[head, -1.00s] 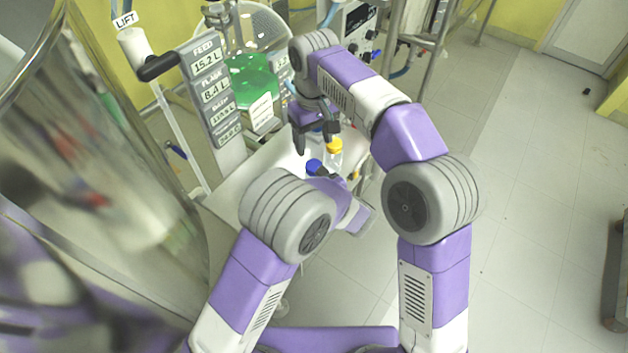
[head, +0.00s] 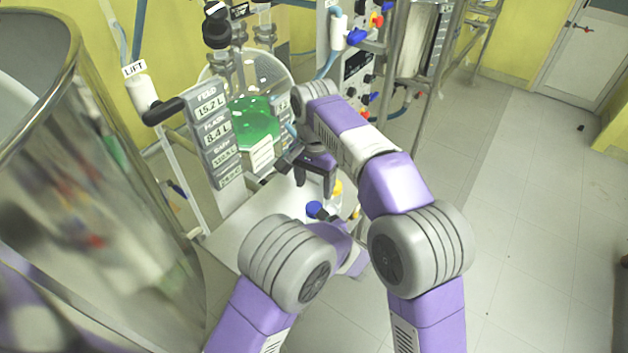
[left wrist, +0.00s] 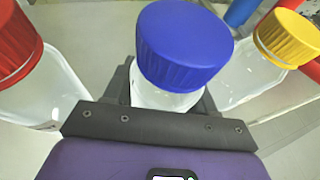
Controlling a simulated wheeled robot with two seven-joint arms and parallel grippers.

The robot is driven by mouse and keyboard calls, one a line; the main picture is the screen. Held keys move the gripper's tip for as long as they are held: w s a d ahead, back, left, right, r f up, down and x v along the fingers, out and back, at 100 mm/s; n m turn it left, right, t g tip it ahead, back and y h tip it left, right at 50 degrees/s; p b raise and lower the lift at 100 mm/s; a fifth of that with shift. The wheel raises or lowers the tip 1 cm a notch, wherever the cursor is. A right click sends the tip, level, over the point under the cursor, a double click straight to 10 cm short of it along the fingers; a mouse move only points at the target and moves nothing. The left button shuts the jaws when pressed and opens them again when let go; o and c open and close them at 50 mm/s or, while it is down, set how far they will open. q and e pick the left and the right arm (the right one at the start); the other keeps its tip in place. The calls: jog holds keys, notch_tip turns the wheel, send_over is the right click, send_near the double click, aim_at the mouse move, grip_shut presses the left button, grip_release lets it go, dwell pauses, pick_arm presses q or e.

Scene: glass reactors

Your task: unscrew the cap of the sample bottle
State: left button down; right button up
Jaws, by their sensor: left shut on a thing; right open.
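The blue-capped bottle stands upright in the left wrist view, its blue cap (left wrist: 184,45) on its clear neck (left wrist: 162,97). My left gripper (left wrist: 165,105) is shut around the bottle below the cap. In the head view the blue cap (head: 314,208) shows beside the dark fingers of my left gripper (head: 328,217), whose hold is mostly hidden by my arm. My right gripper (head: 314,188) is open and empty above the blue cap, fingers pointing down. It does not show in the left wrist view.
A yellow-capped bottle (left wrist: 288,38) stands close on the right and a red-capped bottle (left wrist: 14,45) on the left. In the head view the yellow cap (head: 337,187) is partly behind my right gripper. The white table (head: 245,225) lies below the glass reactor (head: 252,122); a large metal vessel (head: 95,180) is left.

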aim_at(314, 207)
jog(key=m, duration=1.8)
jog(key=shift+r+m, duration=0.15)
jog(key=shift+m, duration=0.25)
jog(key=shift+f, duration=0.45)
notch_tip(314, 207, down, 7)
jog(key=shift+f, duration=0.1)
